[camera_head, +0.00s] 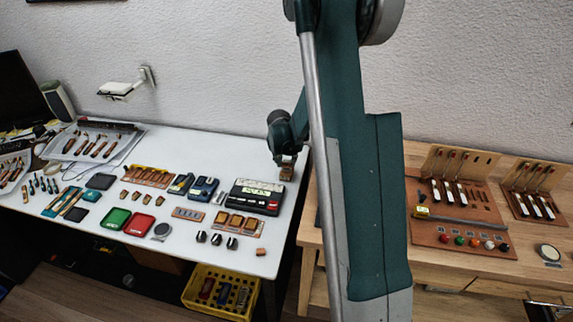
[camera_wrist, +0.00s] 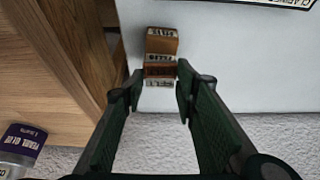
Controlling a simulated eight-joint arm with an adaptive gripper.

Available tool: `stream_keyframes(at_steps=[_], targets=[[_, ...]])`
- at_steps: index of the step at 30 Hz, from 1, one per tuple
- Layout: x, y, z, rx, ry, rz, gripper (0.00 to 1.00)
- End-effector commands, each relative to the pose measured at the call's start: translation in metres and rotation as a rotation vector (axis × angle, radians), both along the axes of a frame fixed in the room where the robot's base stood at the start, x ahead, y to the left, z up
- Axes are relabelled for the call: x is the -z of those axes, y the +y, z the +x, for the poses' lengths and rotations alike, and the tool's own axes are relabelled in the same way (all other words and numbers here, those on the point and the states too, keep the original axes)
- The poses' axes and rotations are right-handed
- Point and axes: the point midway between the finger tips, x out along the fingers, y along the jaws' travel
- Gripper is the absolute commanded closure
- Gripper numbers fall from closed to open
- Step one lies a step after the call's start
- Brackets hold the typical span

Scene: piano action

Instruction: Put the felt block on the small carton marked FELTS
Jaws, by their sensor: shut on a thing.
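My gripper (camera_wrist: 160,78) has its two fingertips closed on a small reddish-brown block, the felt block (camera_wrist: 160,70), at the table's far right end. The small brown carton (camera_wrist: 162,44) with a pale label lies just beyond the block in the wrist view, very close to it. I cannot tell whether they touch. In the head view my gripper (camera_head: 287,160) is above a small tan-brown shape at the white table's right edge. Block and carton are too small to tell apart there.
The white table (camera_head: 225,150) holds a black labelled case (camera_head: 256,197), blue boxes (camera_head: 203,188) and red and green trays (camera_head: 140,224). A wooden bench (camera_head: 425,262) stands right, across a gap. In the wrist view a purple-labelled jar (camera_wrist: 22,140) stands lower left.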

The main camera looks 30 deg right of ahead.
Motion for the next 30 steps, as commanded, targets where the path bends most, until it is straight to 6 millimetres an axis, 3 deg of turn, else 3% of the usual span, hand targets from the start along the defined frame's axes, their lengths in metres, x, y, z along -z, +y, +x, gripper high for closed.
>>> stream_keyframes(at_steps=[6,20,21,24,30], targets=[[0.017,0.0,0.0,0.0,0.0,0.0,0.8],[0.021,0.0,0.0,0.0,0.0,0.0,0.8],[0.021,0.0,0.0,0.0,0.0,0.0,0.68],[0.021,0.0,0.0,0.0,0.0,0.0,0.56],[0.02,0.0,0.0,0.0,0.0,0.0,0.56]])
